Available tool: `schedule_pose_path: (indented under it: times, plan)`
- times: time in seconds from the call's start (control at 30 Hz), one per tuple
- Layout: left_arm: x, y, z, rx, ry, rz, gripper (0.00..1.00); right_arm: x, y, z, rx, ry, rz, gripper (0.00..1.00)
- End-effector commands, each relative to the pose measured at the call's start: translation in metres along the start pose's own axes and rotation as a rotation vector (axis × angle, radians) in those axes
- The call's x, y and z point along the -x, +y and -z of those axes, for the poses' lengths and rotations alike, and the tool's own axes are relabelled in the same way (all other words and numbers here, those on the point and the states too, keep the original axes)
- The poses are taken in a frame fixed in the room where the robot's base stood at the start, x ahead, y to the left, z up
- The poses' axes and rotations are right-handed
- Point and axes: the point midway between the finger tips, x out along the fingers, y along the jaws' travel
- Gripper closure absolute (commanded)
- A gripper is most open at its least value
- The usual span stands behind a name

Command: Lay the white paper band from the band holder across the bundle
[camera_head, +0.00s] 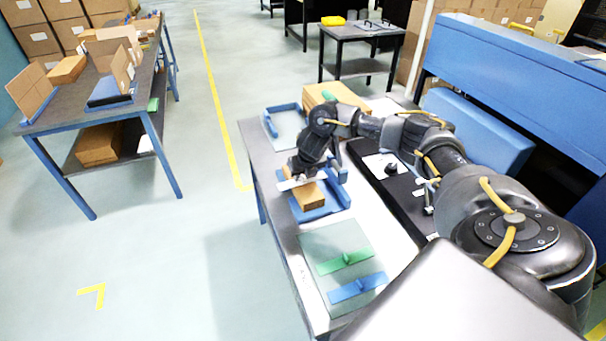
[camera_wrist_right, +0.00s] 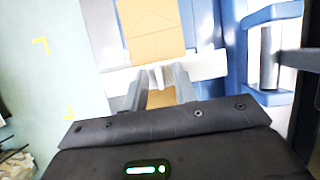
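The bundle (camera_head: 310,199) is a stack of brown cardboard in a blue tray (camera_head: 325,209) on the workbench; it also shows in the wrist view (camera_wrist_right: 152,38). The white paper band (camera_head: 290,184) lies crosswise over the bundle's near part in the wrist view (camera_wrist_right: 207,66), its ends sticking out past both sides. My right gripper (camera_head: 303,177) is above the bundle, its fingertips (camera_wrist_right: 158,78) closed on the middle of the band. Whether the band touches the cardboard is unclear. A blue frame (camera_wrist_right: 284,99) right of the bundle may be the band holder. My left gripper is out of view.
A black case (camera_head: 404,197) lies right of the tray. Another bench (camera_head: 58,118) with cardboard stands left, across clear floor.

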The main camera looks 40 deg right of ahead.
Motion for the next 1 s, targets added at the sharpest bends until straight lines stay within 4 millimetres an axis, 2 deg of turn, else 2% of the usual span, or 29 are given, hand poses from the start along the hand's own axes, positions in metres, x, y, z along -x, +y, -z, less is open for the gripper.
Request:
schedule_pose_path:
  times: [0.23, 0.37, 0.47, 0.7, 0.8, 1.0]
  plan:
    - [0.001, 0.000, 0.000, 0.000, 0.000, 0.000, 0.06, 0.001, 0.000, 0.000, 0.000, 0.000, 0.000, 0.72]
    - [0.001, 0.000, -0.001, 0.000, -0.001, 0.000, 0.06, 0.008, 0.000, -0.001, 0.001, -0.001, -0.001, 0.72]
    - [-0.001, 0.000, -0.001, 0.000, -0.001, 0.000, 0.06, 0.023, 0.001, -0.002, 0.002, -0.003, -0.002, 0.72]
    - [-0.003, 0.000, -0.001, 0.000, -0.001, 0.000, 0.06, 0.075, 0.000, -0.002, 0.002, -0.004, -0.001, 0.72]
    - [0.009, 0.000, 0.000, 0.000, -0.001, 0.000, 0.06, 0.099, 0.000, -0.004, 0.003, -0.006, 0.000, 0.72]
    - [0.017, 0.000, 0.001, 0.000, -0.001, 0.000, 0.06, 0.119, 0.000, -0.003, 0.001, -0.003, 0.000, 0.72]
